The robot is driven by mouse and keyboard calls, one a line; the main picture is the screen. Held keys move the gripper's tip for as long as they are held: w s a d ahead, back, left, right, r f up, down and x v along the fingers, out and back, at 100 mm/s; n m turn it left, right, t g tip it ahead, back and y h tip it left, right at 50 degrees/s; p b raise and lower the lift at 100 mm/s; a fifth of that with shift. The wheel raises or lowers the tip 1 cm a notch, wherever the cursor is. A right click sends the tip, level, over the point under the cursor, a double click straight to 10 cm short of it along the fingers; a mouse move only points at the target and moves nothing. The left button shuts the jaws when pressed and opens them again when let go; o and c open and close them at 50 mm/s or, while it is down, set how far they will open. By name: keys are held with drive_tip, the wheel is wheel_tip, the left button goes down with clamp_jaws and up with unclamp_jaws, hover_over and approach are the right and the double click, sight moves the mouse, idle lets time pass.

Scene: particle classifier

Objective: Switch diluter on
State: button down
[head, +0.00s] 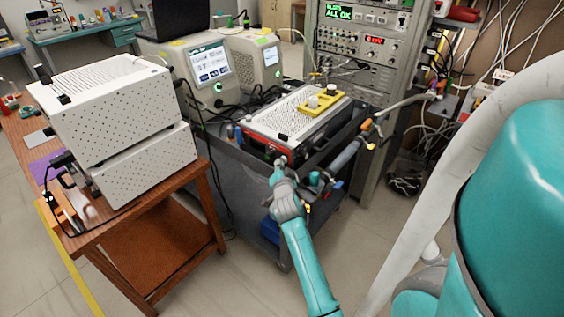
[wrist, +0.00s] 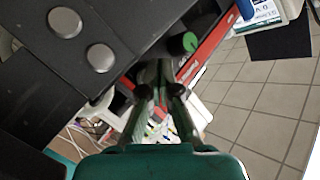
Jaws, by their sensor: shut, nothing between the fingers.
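A white-topped box with a red front (head: 262,146) lies on the dark cart; I take it to be the diluter, though no label is readable. My gripper (head: 279,163) is at its front face, with the teal arm reaching up from below. In the wrist view my gripper (wrist: 165,68) is shut and empty, its fingertips close to a dark panel with a red edge (wrist: 212,58). A knob with a green face (wrist: 183,43) sits just beyond and right of the fingertips. I cannot tell whether the tips touch anything.
White perforated boxes (head: 125,125) stand on a wooden table to the left. An electronics rack (head: 370,42) stands behind. A pipe and tubes lie right of the box. Floor is free between table and cart.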

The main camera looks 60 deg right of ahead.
drive_tip(key=shift+s+d, duration=0.2)
drive_tip(key=shift+d, duration=0.3)
idle(0.5)
drive_tip(key=shift+s+d+f, duration=0.1)
drive_tip(key=shift+d+f, duration=0.05)
drive_tip(key=shift+f, duration=0.1)
idle(0.5)
drive_tip(key=shift+a+f, duration=0.25)
drive_tip(key=shift+a, duration=0.95)
drive_tip(key=shift+w+a+r, duration=0.1)
drive_tip(key=shift+w+a, duration=0.2)
drive_tip(key=shift+a, duration=0.55)
drive_tip(key=shift+w+a+r, duration=0.15)
drive_tip(key=shift+w+a, duration=0.1)
drive_tip(key=shift+a, duration=0.55)
drive_tip(key=shift+w+a+r, duration=0.1)
drive_tip(key=shift+w+a, duration=0.2)
drive_tip(key=shift+a, duration=0.55)
